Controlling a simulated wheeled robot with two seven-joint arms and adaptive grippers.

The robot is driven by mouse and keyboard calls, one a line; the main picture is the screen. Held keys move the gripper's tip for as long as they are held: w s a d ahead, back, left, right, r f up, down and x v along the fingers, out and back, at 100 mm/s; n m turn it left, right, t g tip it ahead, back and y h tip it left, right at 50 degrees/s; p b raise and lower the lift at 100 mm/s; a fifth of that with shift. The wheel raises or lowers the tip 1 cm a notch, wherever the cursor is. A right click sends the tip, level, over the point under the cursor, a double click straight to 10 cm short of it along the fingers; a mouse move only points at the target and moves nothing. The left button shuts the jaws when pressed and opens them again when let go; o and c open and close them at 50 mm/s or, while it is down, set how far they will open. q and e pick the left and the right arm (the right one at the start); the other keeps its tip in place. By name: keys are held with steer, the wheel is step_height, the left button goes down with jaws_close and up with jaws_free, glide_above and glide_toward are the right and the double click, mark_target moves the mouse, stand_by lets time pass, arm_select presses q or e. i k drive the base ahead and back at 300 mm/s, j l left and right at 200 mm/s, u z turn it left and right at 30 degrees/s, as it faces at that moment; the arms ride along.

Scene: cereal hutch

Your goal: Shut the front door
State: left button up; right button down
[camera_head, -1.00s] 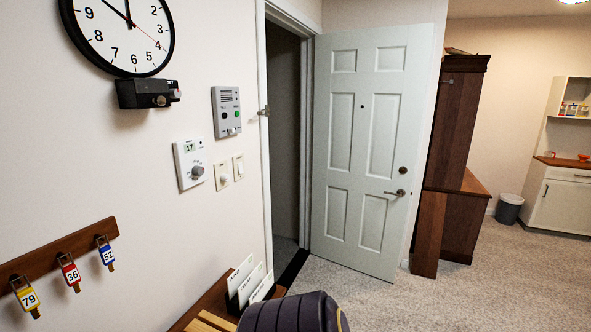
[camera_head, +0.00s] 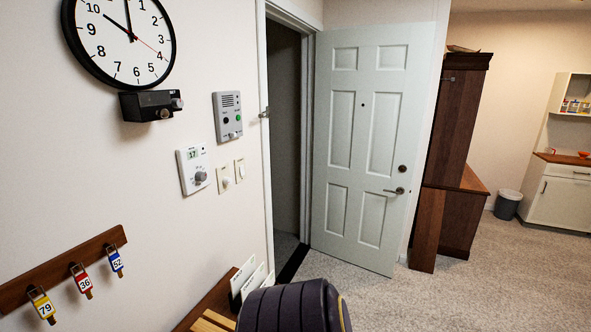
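The front door (camera_head: 365,150) is a pale six-panel door in the middle of the head view. It stands wide open, swung into the room on the right side of its doorway (camera_head: 286,140). Its lever handle (camera_head: 395,190) is low on the door's right edge, with a dark lock (camera_head: 402,168) above it and a small peephole higher up. A dark opening shows between the left jamb and the door. Neither of my grippers shows in the view.
A dark wood hall stand (camera_head: 462,165) is just right of the door. A dark rounded padded object (camera_head: 295,308) and a letter holder (camera_head: 250,277) are at the bottom centre. Key tags (camera_head: 84,282) hang on the left wall. Carpet before the door is clear.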

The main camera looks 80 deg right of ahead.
mark_target(371, 82)
steer(key=k+l+z, duration=0.1)
steer(key=k+l, duration=1.35)
steer(key=l, duration=0.15)
steer(key=k+l, duration=0.2)
steer(key=l, duration=0.2)
steer(key=k+l+z, duration=0.1)
steer(key=l, duration=0.25)
steer(key=k+l, duration=0.35)
steer(key=l, duration=0.3)
steer(key=k+l+z, duration=0.1)
steer(key=k+l, duration=0.2)
steer(key=l, duration=0.4)
steer(key=k+l, duration=0.35)
steer(key=l, duration=0.35)
steer(key=k+l+z, duration=0.1)
steer(key=k+l, duration=0.2)
steer(key=l, duration=0.4)
steer(key=k+l, duration=0.3)
steer(key=l, duration=0.4)
steer(key=k+l+z, duration=0.15)
steer(key=k+l, duration=0.15)
steer(key=l, duration=0.45)
steer(key=k+l, duration=0.25)
steer(key=l, duration=0.5)
steer(key=k+l+z, duration=0.1)
steer(key=k+l, duration=0.15)
steer(key=l, duration=0.5)
